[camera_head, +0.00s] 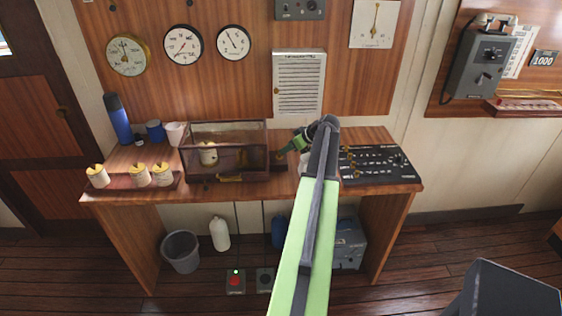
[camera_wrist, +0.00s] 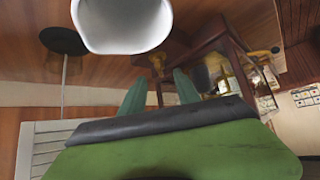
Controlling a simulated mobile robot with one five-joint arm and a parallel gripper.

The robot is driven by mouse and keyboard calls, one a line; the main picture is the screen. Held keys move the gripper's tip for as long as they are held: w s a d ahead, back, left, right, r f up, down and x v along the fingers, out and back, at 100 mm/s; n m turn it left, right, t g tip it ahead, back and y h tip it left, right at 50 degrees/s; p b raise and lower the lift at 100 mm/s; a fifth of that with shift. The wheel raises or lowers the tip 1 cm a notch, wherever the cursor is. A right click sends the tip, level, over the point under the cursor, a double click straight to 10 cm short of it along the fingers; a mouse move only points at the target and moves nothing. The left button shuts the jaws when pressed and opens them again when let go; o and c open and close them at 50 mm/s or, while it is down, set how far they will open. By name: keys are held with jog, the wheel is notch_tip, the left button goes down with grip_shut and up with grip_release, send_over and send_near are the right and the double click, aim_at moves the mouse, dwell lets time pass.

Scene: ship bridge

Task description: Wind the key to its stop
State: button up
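A small brass piece, which looks like the key (camera_wrist: 158,64), shows in the wrist view just beyond my fingertips, beside a dark wooden-framed case. In the head view the glass-sided case (camera_head: 224,125) stands on the wooden desk. My gripper (camera_head: 288,150) is close to its right side. In the wrist view my gripper (camera_wrist: 159,86) has its two green fingers spread, with a gap between them and nothing held. The brass piece appears in line with this gap; I cannot tell whether the fingers touch it. My arm hides part of the desk right of the case.
A black panel (camera_head: 376,164) lies on the desk's right. Yellow-topped cylinders on a wooden rack (camera_head: 116,187), a blue bottle (camera_head: 117,118) and a cup (camera_head: 175,133) stand at the left. A white rounded object (camera_wrist: 122,22) looms close in the wrist view.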

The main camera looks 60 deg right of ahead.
jog(key=b+x, duration=0.2)
jog(key=x, duration=0.3)
jog(key=shift+w+f+b, duration=0.25)
jog(key=shift+f+b, duration=0.05)
jog(key=shift+b, duration=0.1)
jog(key=shift+c, duration=0.2)
grip_shut()
